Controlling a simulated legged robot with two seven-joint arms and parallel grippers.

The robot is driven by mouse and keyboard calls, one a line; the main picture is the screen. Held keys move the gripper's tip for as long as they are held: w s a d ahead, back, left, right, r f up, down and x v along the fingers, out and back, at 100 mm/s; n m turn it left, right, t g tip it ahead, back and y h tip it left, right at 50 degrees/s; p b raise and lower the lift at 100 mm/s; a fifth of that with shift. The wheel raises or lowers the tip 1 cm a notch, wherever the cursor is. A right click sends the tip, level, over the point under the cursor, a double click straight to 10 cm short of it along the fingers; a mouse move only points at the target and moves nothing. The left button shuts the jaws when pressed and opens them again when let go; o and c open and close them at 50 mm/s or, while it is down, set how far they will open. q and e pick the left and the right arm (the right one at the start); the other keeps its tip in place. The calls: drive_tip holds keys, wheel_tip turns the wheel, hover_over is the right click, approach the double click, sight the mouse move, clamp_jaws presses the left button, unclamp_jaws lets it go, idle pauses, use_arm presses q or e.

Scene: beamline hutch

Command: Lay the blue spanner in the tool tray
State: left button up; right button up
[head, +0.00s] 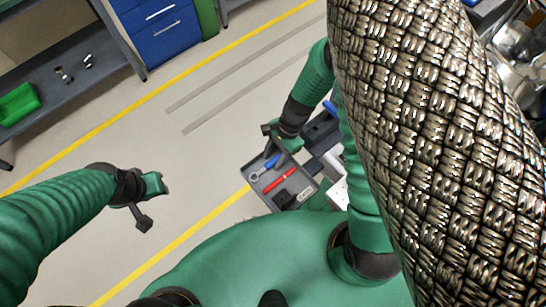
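The tool tray (250,185) is a shallow grey tray near the middle of the head view. The blue spanner (271,162), with a blue handle and a grey head, appears to lie inside it at its upper left. My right gripper (291,147) is just above the tray's far edge, close to the spanner's handle end; a gap seems to show between them. Its fingertips are too small to tell open from shut. My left gripper (162,185) is out over the floor on the left, away from the tray, its fingers unclear.
The tray also holds a red tool (280,180), a black item (285,198) and a pale item (306,194). Dark grey boxes (320,130) stand right of it. A large braided metal hose (430,130) blocks the right side. A shelf with a green bin (18,103) is far left.

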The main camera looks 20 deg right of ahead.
drive_tip(key=p+v, duration=0.1)
drive_tip(key=v, duration=1)
drive_tip(key=s+d+r+n+t+h, duration=0.2)
drive_tip(key=s+r+n+t+h, duration=0.2)
drive_tip(key=n, duration=1)
drive_tip(key=shift+s+r, duration=0.9)
drive_tip(key=shift+s, duration=0.15)
